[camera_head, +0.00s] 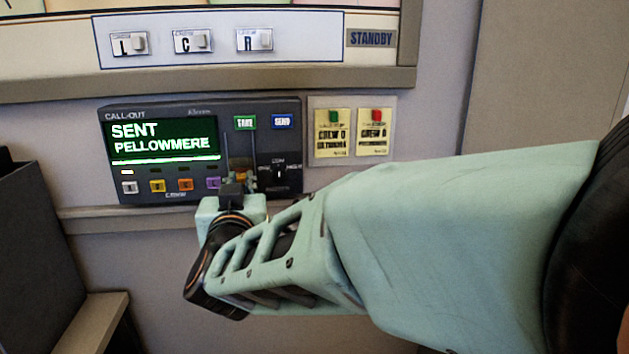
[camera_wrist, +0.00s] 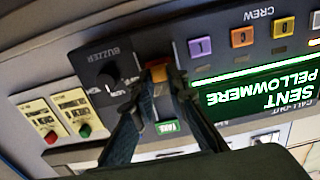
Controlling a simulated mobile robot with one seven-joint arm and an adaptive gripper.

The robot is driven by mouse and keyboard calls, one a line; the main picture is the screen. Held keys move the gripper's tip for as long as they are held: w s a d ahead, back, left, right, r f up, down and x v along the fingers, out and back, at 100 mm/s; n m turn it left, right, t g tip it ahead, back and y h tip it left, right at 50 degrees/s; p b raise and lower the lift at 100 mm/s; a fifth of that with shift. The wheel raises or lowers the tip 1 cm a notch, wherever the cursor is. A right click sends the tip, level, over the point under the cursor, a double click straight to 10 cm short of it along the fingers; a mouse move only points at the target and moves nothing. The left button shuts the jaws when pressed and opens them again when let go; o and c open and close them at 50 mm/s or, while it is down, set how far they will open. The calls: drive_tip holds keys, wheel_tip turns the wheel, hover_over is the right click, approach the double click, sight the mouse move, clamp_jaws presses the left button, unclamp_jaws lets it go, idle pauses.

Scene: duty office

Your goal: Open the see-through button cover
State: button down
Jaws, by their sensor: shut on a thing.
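The call-out panel (camera_head: 190,104) is on the wall, its screen (camera_head: 160,141) reading "SENT PELLOWMERE". My gripper (camera_head: 240,178) is at the panel's lower middle, right of the purple crew button (camera_head: 213,183). In the wrist view my gripper (camera_wrist: 160,72) has its fingertips closed in around a small orange-red part (camera_wrist: 158,72). It is shut on what seems to be the see-through button cover there. The cover's clear walls are hard to make out, and the fingers hide much of it. I cannot tell how far it is raised.
The green TAKE button (camera_head: 245,122) and blue SEND button (camera_head: 283,121) are above my gripper. A black buzzer knob (camera_head: 279,173) is close on its right. Two yellow labelled plates (camera_head: 332,145) are further right. A ledge (camera_head: 90,222) runs below the panel.

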wheel_tip(320, 180, up, 5)
drive_tip(key=p, duration=0.3)
drive_tip(key=shift+f, duration=0.2)
drive_tip(key=c, duration=1.9)
unclamp_jaws()
drive_tip(key=shift+f, duration=0.1)
